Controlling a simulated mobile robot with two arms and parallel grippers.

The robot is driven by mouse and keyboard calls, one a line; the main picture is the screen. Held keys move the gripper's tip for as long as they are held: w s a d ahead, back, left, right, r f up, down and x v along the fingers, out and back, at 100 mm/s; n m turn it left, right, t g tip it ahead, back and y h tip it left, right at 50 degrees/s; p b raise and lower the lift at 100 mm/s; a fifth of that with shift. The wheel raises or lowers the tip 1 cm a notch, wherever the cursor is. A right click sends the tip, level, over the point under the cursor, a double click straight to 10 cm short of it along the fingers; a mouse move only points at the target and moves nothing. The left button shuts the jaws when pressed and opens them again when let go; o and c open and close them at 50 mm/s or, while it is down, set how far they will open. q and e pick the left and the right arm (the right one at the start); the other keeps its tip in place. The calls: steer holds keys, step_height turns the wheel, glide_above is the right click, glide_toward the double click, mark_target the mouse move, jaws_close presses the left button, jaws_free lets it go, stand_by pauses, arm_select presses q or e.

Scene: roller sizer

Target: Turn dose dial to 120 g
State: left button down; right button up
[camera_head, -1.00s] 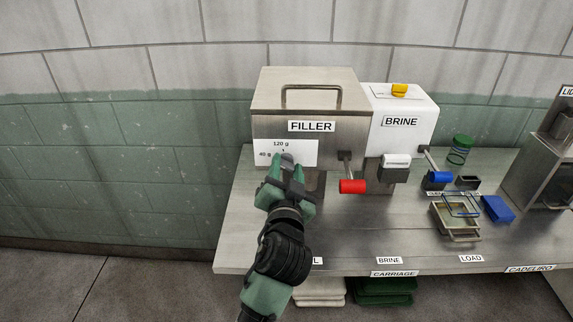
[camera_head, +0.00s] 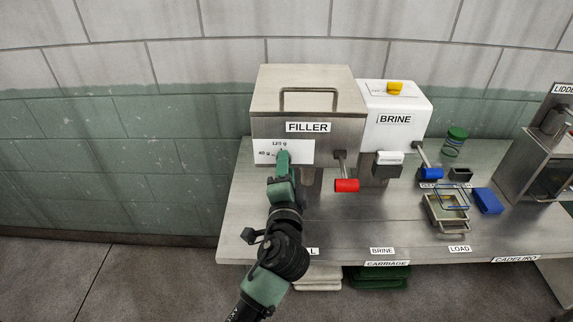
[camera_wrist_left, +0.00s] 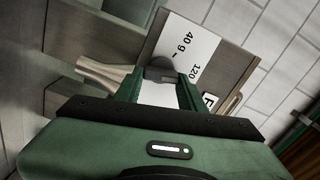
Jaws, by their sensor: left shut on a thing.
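The filler (camera_head: 300,100) is a steel box with a handled lid. Its front has a white scale plate (camera_head: 303,152) marked 40 g at the left and 120 g at the top. My left gripper (camera_head: 283,157) is at this plate, shut on the dose dial and covering it in the head view. In the left wrist view the grey dose dial (camera_wrist_left: 160,72) shows between my fingertips (camera_wrist_left: 160,84), below the 40 g and 120 g marks. I cannot read where its pointer stands. My right gripper is not in view.
A red-handled lever (camera_head: 346,185) sticks out right of the plate. The white brine unit (camera_head: 395,115) stands beside the filler, with a blue-handled lever (camera_head: 431,173). A tray (camera_head: 446,214) and a blue block (camera_head: 487,201) lie further right on the steel table (camera_head: 350,235).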

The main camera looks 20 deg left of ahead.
arm_select(q)
steer(key=shift+w+a+r+m, duration=0.1)
steer(key=shift+a+r+m, duration=0.05)
steer(key=shift+r+m, duration=0.15)
steer(key=c, duration=0.8)
jaws_free()
steer(key=shift+f, duration=0.1)
steer(key=shift+c, duration=0.2)
steer(key=b+v, duration=0.3)
steer(key=v, duration=0.4)
steer(key=shift+f, duration=0.2)
